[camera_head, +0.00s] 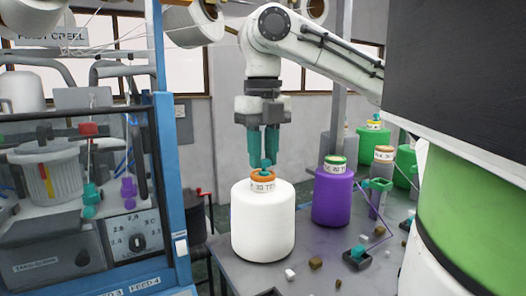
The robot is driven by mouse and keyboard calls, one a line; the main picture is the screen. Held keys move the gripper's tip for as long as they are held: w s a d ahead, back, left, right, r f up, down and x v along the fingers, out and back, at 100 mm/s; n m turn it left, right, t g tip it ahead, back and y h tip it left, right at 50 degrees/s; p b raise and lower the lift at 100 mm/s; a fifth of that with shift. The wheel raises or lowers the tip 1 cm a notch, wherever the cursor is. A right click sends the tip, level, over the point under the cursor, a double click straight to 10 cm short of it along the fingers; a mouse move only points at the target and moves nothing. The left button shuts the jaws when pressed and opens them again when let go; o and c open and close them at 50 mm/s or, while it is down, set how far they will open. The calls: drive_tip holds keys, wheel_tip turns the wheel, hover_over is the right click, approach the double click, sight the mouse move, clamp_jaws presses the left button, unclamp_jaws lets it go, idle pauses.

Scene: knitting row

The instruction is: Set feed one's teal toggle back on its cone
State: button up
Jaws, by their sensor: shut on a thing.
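My gripper (263,158) points straight down over a white cone (263,225) on the grey table. Its teal fingers are shut on a small teal toggle (266,165), which is partly hidden by the fingers and hard to tell from them in colour. The toggle is right at the orange ring (263,174) on top of the white cone. A printed label band runs below the ring. I cannot tell whether the toggle touches the ring or hangs just above it.
A purple cone (332,200) stands to the right, with green cones (375,145) behind. A teal piece on a dark base (357,255) and several small blocks (316,263) lie at the front right. A blue-framed machine (172,190) stands left. A large green drum (470,200) fills the right side.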

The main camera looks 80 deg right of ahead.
drive_tip(key=shift+f, duration=0.35)
drive_tip(key=shift+c, duration=0.2)
idle(0.6)
drive_tip(key=o, duration=0.9)
drive_tip(key=shift+o, duration=0.2)
drive_tip(key=shift+r, duration=0.1)
wheel_tip(320, 180, up, 11)
drive_tip(key=p, duration=0.1)
